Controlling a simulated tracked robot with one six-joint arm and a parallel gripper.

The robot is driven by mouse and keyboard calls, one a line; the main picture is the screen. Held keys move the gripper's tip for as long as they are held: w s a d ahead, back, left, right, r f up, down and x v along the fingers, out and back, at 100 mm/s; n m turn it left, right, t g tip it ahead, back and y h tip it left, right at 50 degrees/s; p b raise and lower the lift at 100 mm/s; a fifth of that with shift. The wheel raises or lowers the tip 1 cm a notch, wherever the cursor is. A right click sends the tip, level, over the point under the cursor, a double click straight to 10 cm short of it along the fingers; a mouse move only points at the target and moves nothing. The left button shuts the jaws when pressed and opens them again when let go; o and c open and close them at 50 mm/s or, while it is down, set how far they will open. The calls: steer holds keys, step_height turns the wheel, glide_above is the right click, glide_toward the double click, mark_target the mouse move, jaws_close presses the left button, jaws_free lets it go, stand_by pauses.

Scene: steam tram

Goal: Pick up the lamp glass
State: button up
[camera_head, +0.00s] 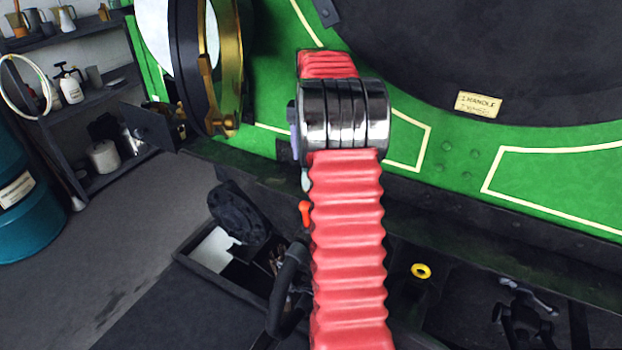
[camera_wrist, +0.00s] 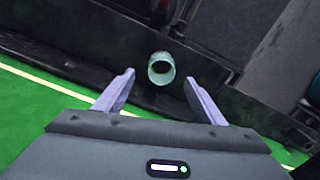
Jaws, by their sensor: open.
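The lamp glass (camera_wrist: 161,74) is a pale blue-green, open-ended tube in the wrist view. It stands out against a dark surface, with its round opening facing my camera. My gripper (camera_wrist: 160,79) is open, with one purple finger to the left of the glass and one to the right. The glass appears between and slightly beyond the fingertips; I see no contact. In the head view, my red arm hides most of the gripper. A small pale piece shows at the arm's left edge, probably the glass (camera_head: 306,181).
A green panel (camera_head: 560,175) with cream lines stands behind the arm. An open round door with a brass rim (camera_head: 230,70) is at upper left. A dark tray (camera_head: 205,260) and a yellow ring (camera_head: 421,271) lie below. Shelves (camera_head: 110,80) and a blue drum (camera_head: 15,235) stand at left.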

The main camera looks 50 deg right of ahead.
steer(key=shift+f, duration=2.2)
steer(key=shift+w+f, duration=0.15)
steer(key=shift+f, duration=1.15)
steer(key=shift+w+f, duration=0.1)
steer(key=shift+f, duration=1.2)
steer(key=shift+c, duration=0.6)
steer(key=c, duration=1)
steer(key=shift+c, duration=0.2)
